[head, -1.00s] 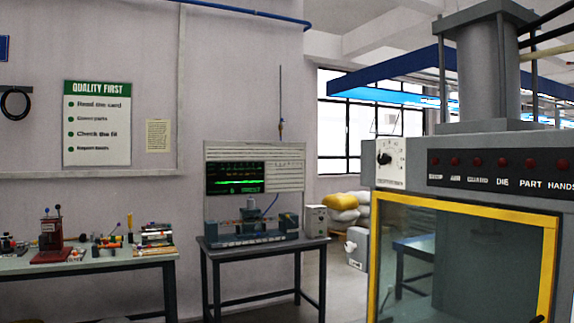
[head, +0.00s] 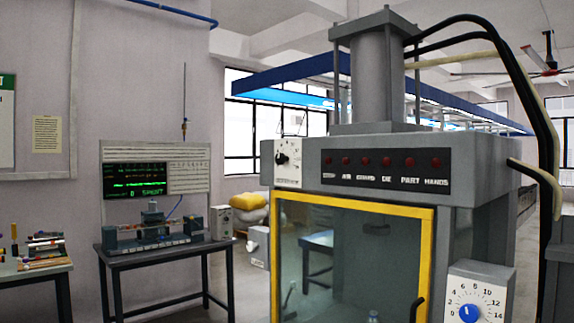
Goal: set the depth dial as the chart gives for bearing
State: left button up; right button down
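A dial with a blue knob (head: 469,313) sits on a white numbered plate (head: 492,296) at the lower right of the press, partly cut by the bottom edge. Its numbers run up to at least 14, and the white mark on the knob points roughly upward. A second, smaller dial with a black knob (head: 282,158) is on a white plate at the press's upper left; its lettering is too small to read. I cannot tell which one is the depth dial. A small cream sheet (head: 46,142) hangs on the wall, its text unreadable. Neither gripper is in view.
The grey press (head: 391,156) has a yellow-framed glass door (head: 356,207) and a row of several red lamps (head: 378,163). A dark bench (head: 160,249) with a test set and green screen (head: 136,181) stands left. Black hoses (head: 520,80) hang at right.

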aim_at(281, 159)
jog(key=z, duration=3)
jog(key=i+l+z, duration=0.1)
jog(key=i+l, duration=0.35)
jog(key=l, duration=0.15)
jog(key=k+j+u, duration=0.1)
jog(key=u, duration=0.4)
jog(key=k+j+u, duration=0.1)
jog(key=j+u, duration=0.15)
jog(key=u, duration=0.2)
jog(key=k+j+u, duration=0.2)
jog(key=j, duration=0.45)
jog(key=j+u, duration=0.15)
jog(key=j, duration=0.5)
jog(key=k+j+u, duration=0.2)
jog(key=j, duration=0.5)
jog(key=i, duration=0.05)
